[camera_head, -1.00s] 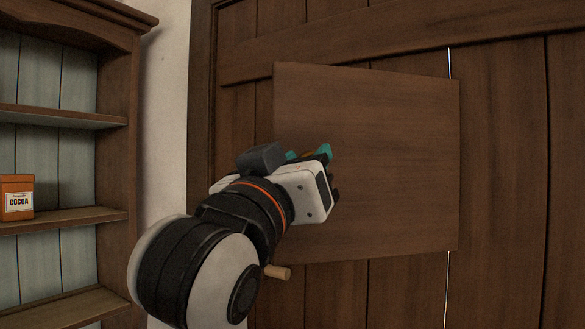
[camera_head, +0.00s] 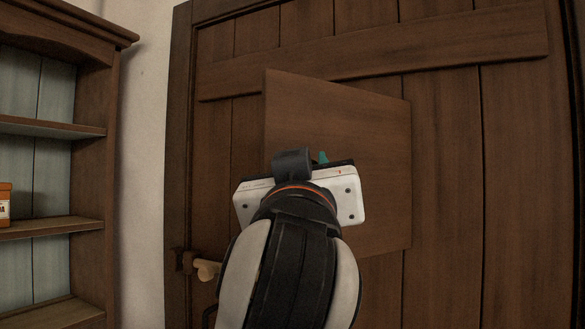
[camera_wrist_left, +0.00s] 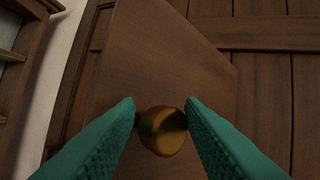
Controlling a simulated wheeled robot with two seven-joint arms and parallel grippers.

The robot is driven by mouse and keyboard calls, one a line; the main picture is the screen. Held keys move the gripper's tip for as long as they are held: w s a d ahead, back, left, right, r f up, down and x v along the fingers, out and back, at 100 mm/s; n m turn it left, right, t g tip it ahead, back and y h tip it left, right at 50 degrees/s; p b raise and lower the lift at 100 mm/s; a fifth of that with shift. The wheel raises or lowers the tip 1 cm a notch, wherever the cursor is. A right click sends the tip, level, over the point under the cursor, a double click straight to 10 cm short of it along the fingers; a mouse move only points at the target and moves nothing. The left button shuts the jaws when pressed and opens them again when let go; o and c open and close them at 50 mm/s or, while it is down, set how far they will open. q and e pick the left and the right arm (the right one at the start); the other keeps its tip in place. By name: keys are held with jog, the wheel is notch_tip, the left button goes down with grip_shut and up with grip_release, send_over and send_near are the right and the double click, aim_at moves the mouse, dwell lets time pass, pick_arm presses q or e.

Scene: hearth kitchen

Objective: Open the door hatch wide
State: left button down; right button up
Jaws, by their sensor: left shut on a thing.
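The door hatch (camera_head: 375,140) is a square brown wooden panel set in the large plank door (camera_head: 510,180). In the head view its left edge stands out from the door, so it looks partly open. My left gripper (camera_wrist_left: 162,125) is shut on a round brass knob (camera_wrist_left: 165,133) on the hatch, seen between the teal fingers in the left wrist view. In the head view my left wrist (camera_head: 300,192) covers the knob and the hatch's lower left part. The hatch panel also shows in the left wrist view (camera_wrist_left: 165,60). My right gripper is not in view.
A wooden shelf unit (camera_head: 95,130) stands at the left, with an orange tin (camera_head: 4,205) at the picture's edge. A door latch with a pale handle (camera_head: 207,270) is left of my arm. A white wall (camera_head: 145,150) lies between shelf and door.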

pick_arm(q)
jog(key=c, duration=1.2)
grip_release()
jog(key=shift+d, duration=0.35)
jog(key=shift+o, duration=0.5)
jog(key=shift+d, duration=0.4)
jog(key=shift+a, duration=0.1)
jog(key=shift+a, duration=0.1)
jog(key=shift+f, duration=0.1)
jog(key=b, duration=0.1)
send_near(312, 85)
jog(key=x, duration=0.3)
jog(key=shift+w+r, duration=0.2)
jog(key=shift+r, duration=0.1)
